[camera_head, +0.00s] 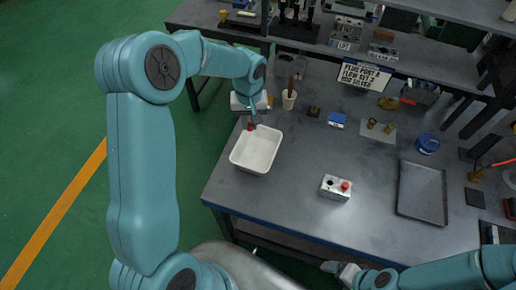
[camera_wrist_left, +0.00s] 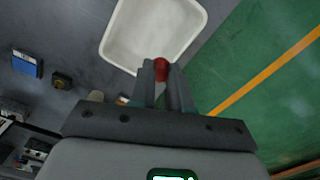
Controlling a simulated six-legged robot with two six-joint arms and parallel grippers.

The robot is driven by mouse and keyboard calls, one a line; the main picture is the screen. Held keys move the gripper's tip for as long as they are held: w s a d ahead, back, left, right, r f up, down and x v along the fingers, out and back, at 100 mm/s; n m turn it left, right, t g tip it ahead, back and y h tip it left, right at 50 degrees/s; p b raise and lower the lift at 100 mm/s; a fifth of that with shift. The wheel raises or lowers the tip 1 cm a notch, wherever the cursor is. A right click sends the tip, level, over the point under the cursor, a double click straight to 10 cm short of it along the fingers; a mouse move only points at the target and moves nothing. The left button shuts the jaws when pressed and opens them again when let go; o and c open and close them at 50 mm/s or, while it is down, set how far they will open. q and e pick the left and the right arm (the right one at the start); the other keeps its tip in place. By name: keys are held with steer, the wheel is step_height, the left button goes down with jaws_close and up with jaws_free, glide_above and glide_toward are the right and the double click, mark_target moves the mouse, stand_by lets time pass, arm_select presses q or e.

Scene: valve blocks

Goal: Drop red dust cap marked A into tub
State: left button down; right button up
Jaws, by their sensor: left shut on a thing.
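My left gripper (camera_head: 251,121) is shut on a red dust cap (camera_head: 250,127), which also shows between the fingertips in the left wrist view (camera_wrist_left: 161,70). No letter can be read on it. The white tub (camera_head: 237,156) stands near the table's left edge; it also shows in the left wrist view (camera_wrist_left: 150,40). The cap appears at the tub's far rim in the head view, and its height above it is unclear.
A cream cup (camera_head: 289,100) with a brown handle stands behind the tub. A blue block (camera_head: 337,120) and a small dark block (camera_head: 313,111) are farther right. A grey tray (camera_head: 422,213) lies at the right. The table between tub and valve block is clear.

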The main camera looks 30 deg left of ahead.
mark_target(251, 128)
arm_select(q)
steer(key=f+b, duration=0.1)
steer(key=f, duration=0.1)
steer(key=f+b, duration=0.1)
steer(key=f, duration=0.1)
steer(key=shift+d, duration=0.2)
steer(key=shift+a+f, duration=0.1)
steer(key=shift+f, duration=0.15)
steer(key=c, duration=1)
jaws_free()
steer(key=shift+r, duration=0.25)
step_height(251, 128, up, 16)
steer(key=b, duration=0.1)
steer(key=shift+b, duration=0.4)
